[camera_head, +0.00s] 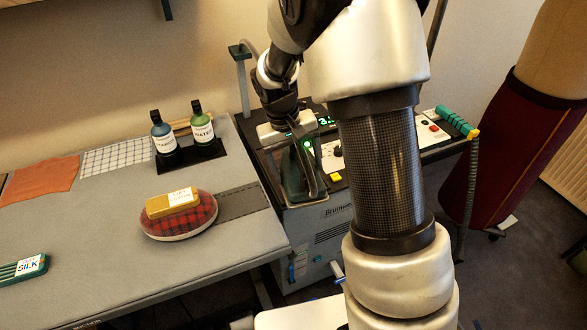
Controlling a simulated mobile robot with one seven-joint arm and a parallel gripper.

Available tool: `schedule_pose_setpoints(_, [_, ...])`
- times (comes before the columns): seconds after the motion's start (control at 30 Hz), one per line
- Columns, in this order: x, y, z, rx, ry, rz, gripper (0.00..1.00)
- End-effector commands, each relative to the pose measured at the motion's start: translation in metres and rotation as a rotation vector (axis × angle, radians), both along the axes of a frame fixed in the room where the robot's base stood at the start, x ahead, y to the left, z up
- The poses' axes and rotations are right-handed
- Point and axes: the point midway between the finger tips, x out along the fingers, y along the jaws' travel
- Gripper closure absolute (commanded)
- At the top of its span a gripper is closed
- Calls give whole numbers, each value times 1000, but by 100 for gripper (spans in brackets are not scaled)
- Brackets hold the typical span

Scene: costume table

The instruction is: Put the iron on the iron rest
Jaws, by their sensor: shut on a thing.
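The iron (295,178) is dark green, with its body over the top of the grey boxy station (318,225) beside the table. My gripper (288,128) is shut on the iron from above, at its far end. The iron rest is not clearly distinguishable; the dark top surface around the iron is partly hidden by the iron and my gripper. I cannot tell whether the iron touches the surface below it.
The ironing table (90,280) holds a plaid cushion with a yellow block (172,203), two bottles on a black stand (190,155), cloths and a green SILK item (24,268). My arm hides part of the station. A dark red dress form (515,150) stands right.

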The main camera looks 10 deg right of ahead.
Motion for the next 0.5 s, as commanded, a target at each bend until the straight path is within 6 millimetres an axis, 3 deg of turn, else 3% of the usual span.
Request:
schedule_pose_setpoints(0.03, [18, 0, -4, 0, -7, 15, 80])
schedule_pose_setpoints(0.2, [66, -1, 3, 2, -6, 76, 80])
schedule_pose_setpoints(0.33, [91, -1, 8, 7, -5, 113, 80])
schedule_pose_setpoints(0.5, [107, -1, 13, 11, -2, 142, 80])
